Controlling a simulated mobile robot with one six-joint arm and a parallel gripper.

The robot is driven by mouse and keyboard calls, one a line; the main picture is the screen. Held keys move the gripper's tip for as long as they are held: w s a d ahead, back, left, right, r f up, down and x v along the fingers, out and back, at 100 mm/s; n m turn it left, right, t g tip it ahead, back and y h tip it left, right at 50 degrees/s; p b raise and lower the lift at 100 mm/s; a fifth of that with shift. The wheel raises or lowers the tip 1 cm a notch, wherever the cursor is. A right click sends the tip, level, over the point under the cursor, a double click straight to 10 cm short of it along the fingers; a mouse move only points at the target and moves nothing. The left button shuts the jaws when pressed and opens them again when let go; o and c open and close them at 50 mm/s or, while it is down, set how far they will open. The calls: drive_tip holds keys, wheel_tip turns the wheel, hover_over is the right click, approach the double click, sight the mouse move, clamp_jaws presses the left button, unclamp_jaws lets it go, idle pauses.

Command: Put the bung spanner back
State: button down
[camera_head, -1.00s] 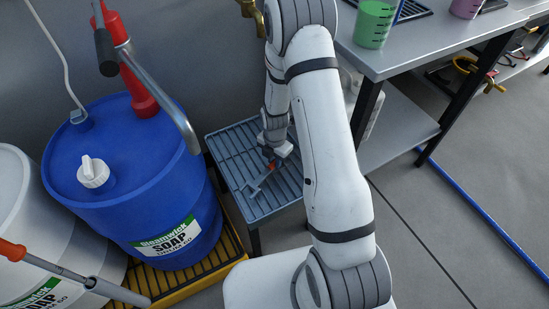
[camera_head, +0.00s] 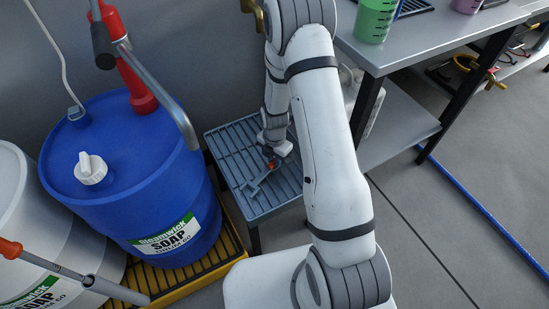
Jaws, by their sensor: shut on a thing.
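The grey end points down and left, over the slatted grey stand (camera_head: 231,167). I cannot tell whether the spanner touches the slats. The fingertips are small and partly hidden by the wrist.
A blue soap drum (camera_head: 123,185) with a red pump (camera_head: 136,75) stands left of the stand on a yellow-edged pallet (camera_head: 205,287). A white drum (camera_head: 35,225) is further left. A steel bench (camera_head: 430,50) with a lower shelf (camera_head: 398,125) is at the right.

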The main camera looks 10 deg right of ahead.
drive_tip(key=c, duration=1.2)
unclamp_jaws()
drive_tip(key=shift+f, duration=0.1)
drive_tip(key=shift+r+p, duration=1.05)
drive_tip(key=shift+r, duration=2.85)
drive_tip(key=s+r+m+p, duration=0.2)
drive_tip(key=r+m+p, duration=0.2)
drive_tip(key=r, duration=0.5)
drive_tip(key=s+r+m+t+p, duration=0.1)
drive_tip(key=s+r+m+p, duration=0.15)
drive_tip(key=r, duration=0.75)
drive_tip(key=s+r+m+p, duration=0.2)
drive_tip(key=r+m+p, duration=0.25)
drive_tip(key=r, duration=0.45)
drive_tip(key=s+r+m+p, duration=0.5)
drive_tip(key=s+r+m, duration=0.2)
drive_tip(key=r, duration=0.3)
drive_tip(key=s+d+r+m+t+p, duration=0.1)
drive_tip(key=s+r+m+p, duration=0.4)
drive_tip(key=r, duration=0.6)
drive_tip(key=s+m, duration=0.2)
drive_tip(key=shift+s+d+r+m+t, duration=0.2)
drive_tip(key=shift+d+m+t, duration=0.1)
drive_tip(key=shift+m, duration=0.1)
